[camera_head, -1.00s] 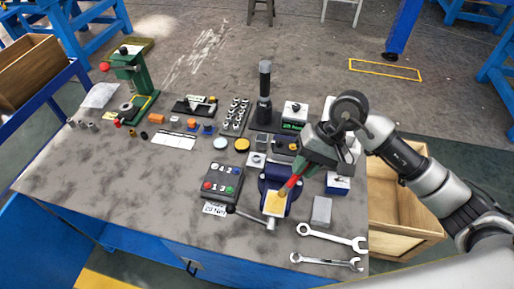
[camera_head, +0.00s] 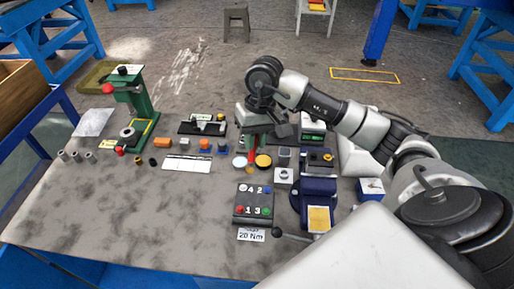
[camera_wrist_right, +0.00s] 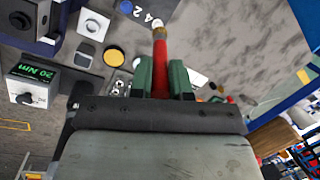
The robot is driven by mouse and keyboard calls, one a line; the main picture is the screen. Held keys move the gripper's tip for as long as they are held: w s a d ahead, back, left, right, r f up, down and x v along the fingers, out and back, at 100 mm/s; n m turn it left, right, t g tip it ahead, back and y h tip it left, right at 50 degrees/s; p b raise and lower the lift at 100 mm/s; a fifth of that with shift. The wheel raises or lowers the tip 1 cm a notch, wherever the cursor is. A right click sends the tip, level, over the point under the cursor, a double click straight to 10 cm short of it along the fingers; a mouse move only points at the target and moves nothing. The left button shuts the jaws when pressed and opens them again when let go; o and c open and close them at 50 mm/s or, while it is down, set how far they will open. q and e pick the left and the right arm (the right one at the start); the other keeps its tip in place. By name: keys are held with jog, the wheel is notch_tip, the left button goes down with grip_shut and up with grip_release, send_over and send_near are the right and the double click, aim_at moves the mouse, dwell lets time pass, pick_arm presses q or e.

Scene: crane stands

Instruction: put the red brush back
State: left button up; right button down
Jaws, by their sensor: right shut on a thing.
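My right gripper (camera_head: 251,135) is shut on the red brush (camera_head: 241,145) and holds it above the bench's middle, left of the blue vise (camera_head: 313,190). In the right wrist view my right gripper's green fingers (camera_wrist_right: 161,77) clasp the brush handle (camera_wrist_right: 160,62). The brass collar and pale bristle end point away from the gripper. In the head view the brush is small and partly hidden by the gripper, and its lower end overlaps the discs behind it. A yellow pad (camera_head: 320,219) lies on top of the vise. My left gripper is out of view.
Beneath and around the gripper are a yellow disc (camera_head: 263,161), a numbered button box (camera_head: 254,203) and a row of small parts. A green press (camera_head: 133,95) stands at the far left. A torque display (camera_wrist_right: 38,84) shows in the wrist view. The bench's front left is clear.

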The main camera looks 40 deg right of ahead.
jog(key=w+d+f+m+h+b, duration=0.1)
jog(key=w+d+f+m+b, duration=0.15)
jog(key=d+b, duration=0.4)
jog(key=w+d+f+m+h+b, duration=0.15)
jog(key=w+d+b, duration=0.25)
jog(key=d, duration=0.6)
notch_tip(320, 180, down, 10)
jog(key=shift+s+t, duration=0.25)
jog(key=shift+t, duration=0.05)
jog(key=shift+f, duration=0.2)
jog(key=c, duration=1.1)
grip_release()
